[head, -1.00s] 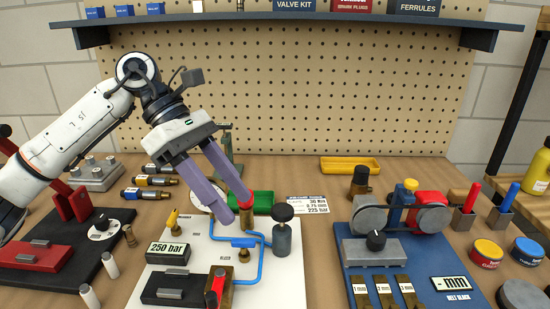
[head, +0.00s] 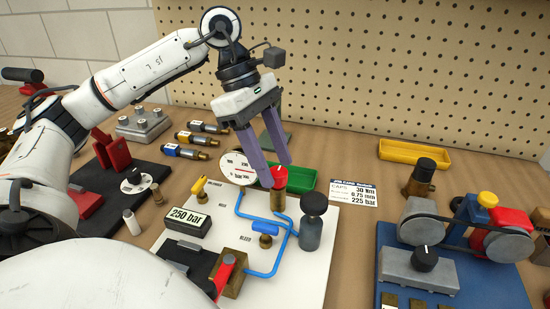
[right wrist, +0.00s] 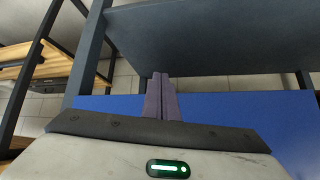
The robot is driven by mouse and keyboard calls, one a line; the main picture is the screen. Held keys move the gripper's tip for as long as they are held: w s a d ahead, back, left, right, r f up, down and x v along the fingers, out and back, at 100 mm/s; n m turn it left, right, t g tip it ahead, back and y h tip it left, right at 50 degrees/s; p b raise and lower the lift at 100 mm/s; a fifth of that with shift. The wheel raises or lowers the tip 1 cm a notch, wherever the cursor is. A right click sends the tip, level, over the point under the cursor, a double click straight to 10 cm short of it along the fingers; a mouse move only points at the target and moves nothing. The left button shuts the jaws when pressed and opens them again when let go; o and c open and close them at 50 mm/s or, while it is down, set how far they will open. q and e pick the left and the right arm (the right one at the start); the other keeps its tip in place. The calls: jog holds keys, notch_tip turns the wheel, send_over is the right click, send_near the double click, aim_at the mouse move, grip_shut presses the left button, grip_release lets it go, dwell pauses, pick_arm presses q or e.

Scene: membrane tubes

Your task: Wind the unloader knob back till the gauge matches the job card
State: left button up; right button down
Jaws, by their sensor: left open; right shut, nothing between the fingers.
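The white pump board (head: 310,270) lies on the bench in the head view. A red knob (head: 278,174) tops a brass fitting there; I take it as the unloader knob. My left gripper (head: 276,174) points down, open, its fingertips close around or just above this knob; contact cannot be told. The round gauge (head: 232,168) is partly behind a finger and its needle is too small to read. A readout (head: 188,218) shows 250 bar. The job card (head: 350,194) lists 225 bar. My right gripper (right wrist: 160,97) is shut and empty in the right wrist view.
A green tray (head: 303,179) lies behind the knob. A black-topped grey cylinder (head: 311,232), a blue-handled valve (head: 264,229) and a yellow lever (head: 199,188) stand around it. The belt block (head: 465,285) is at right. A dark shelf (right wrist: 205,40) is above my right gripper.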

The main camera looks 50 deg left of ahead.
pick_arm(q)
jog(key=shift+w+d+f, duration=0.1)
jog(key=shift+d+f, duration=0.05)
jog(key=shift+f, duration=0.25)
jog(key=c, duration=1)
jog(key=shift+c, duration=0.2)
jog(key=n+t+b, duration=0.1)
jog(key=n, duration=0.1)
jog(key=shift+n, duration=0.3)
jog(key=shift+n+t+y+b, duration=0.5)
jog(key=shift+n+b, duration=0.1)
jog(key=shift+n, duration=0.9)
